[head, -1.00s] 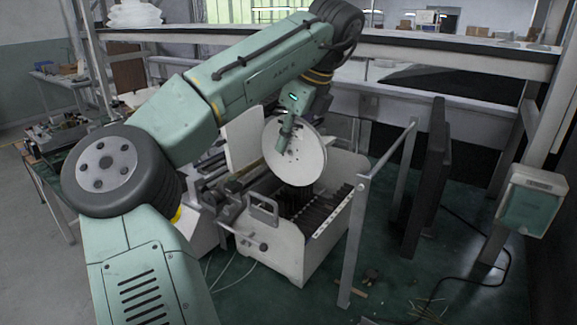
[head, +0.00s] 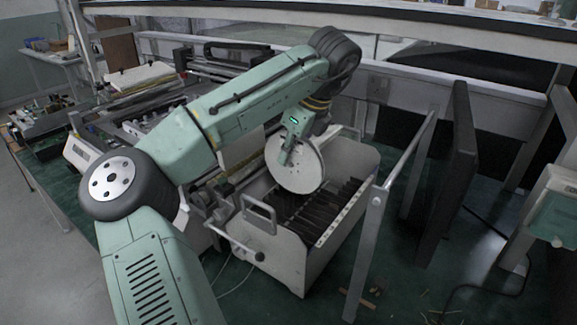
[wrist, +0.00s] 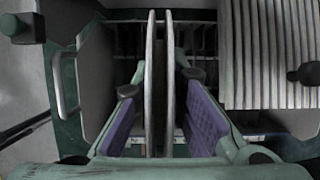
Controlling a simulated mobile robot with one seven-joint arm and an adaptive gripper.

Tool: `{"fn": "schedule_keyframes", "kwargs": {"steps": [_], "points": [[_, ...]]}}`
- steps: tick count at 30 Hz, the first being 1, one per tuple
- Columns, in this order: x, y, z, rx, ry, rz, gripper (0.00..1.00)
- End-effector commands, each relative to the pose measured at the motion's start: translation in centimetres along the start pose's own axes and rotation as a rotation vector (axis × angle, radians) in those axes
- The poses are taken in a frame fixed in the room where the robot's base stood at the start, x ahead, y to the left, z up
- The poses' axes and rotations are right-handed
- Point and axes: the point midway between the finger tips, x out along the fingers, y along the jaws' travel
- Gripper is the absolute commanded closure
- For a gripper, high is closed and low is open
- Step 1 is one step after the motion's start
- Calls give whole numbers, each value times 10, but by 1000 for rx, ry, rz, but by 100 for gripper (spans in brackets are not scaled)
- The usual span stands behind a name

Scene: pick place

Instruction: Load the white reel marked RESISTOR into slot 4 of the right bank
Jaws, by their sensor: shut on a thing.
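My gripper (head: 287,152) is shut on a white reel (head: 306,172), a round disc held on edge. In the wrist view, the reel's two thin flanges (wrist: 168,70) stand upright between the purple pads of my gripper (wrist: 158,90). The reel is at the rear part of the right bank (head: 305,262), a white box with dark slots (head: 328,207) and a front handle. The reel's lower edge overlaps the slots in the head view; I cannot tell if it is inside one. No RESISTOR mark or slot number is readable.
A metal rail on a post (head: 366,245) stands close to the bank's right side. A tall dark panel (head: 450,175) is farther right. A row of pale ribbed edges (wrist: 270,50) lies right of my gripper in the wrist view.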

Motion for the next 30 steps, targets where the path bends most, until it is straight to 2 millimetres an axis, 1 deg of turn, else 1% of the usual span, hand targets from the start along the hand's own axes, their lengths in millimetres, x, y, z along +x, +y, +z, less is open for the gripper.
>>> {"fn": "schedule_keyframes", "kwargs": {"steps": [1, 3, 6, 14, 23, 24, 30], "points": [[13, 0, -6, 3, 5, 1, 100], [30, 0, -13, 0, 1, 0, 100], [37, 0, -16, -1, -1, -1, 100], [45, 0, -19, -1, -1, 0, 100], [68, 0, -28, -1, 0, 1, 100], [63, 0, -26, -1, 0, 0, 100], [62, 0, -26, 0, 1, 0, 100]]}}
